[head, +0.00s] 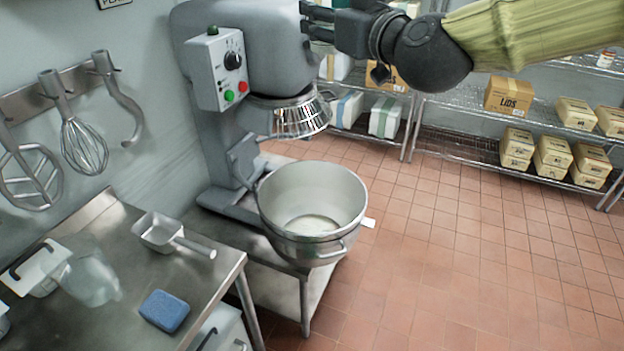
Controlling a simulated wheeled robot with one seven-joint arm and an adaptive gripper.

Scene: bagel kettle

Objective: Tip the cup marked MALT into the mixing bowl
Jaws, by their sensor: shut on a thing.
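The steel mixing bowl (330,246) sits under the mixer head, with a little pale stuff at its bottom. My gripper (306,22) is at the top edge of the head view, in front of the mixer's upper body, above the bowl and well apart from it. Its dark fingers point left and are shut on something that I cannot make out. No cup with a readable MALT mark shows.
The grey mixer (240,58) stands behind the bowl. Wire shelves (455,112) with boxes stand at the back. The tiled floor (470,260) is clear.

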